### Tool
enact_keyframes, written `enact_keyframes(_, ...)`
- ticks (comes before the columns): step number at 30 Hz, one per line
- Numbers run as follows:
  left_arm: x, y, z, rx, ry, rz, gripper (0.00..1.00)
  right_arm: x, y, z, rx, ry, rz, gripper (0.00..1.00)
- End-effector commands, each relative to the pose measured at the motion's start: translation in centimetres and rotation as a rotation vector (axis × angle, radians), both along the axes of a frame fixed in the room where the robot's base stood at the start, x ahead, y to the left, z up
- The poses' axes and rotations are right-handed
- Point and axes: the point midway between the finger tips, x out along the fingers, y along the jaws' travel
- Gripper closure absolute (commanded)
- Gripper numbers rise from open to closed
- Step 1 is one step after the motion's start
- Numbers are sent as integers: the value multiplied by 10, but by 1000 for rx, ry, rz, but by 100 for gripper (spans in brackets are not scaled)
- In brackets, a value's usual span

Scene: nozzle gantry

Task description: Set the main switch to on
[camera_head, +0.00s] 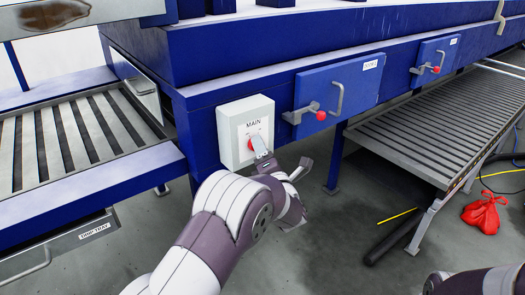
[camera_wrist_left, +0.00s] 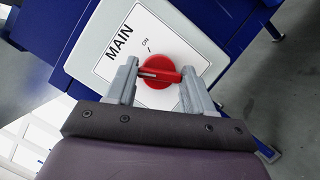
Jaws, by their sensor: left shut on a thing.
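The main switch is a red rotary knob (camera_wrist_left: 158,74) on a white box labelled MAIN (camera_head: 232,137), fixed to the blue gantry frame. The knob also shows in the head view (camera_head: 251,144), partly covered. My left gripper (camera_wrist_left: 160,88) has its two grey fingers shut on either side of the knob's bar. In the left wrist view the bar lies about level, its white mark at the left end. An ON label (camera_wrist_left: 146,42) with a tick sits above the knob, and the mark points away from that tick. Any other label is hidden. My right gripper is not in view.
Two blue doors (camera_head: 350,83) (camera_head: 438,54) with handles and red-knobbed latches are right of the box. A slatted conveyor (camera_head: 435,135) stands right, a slatted bed (camera_head: 70,145) left. A red bag (camera_head: 484,214), a black tube (camera_head: 392,240) and cables lie on the floor.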

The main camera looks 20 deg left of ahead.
Motion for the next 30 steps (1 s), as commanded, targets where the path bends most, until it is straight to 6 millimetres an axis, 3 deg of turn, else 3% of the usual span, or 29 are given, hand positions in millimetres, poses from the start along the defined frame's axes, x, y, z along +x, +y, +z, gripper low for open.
enact_keyframes(14, -1, 0, 5, 225, 292, -1, 78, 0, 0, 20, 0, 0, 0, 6)
enact_keyframes(30, 0, 0, 8, 510, 659, -1, 78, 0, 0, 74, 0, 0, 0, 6)
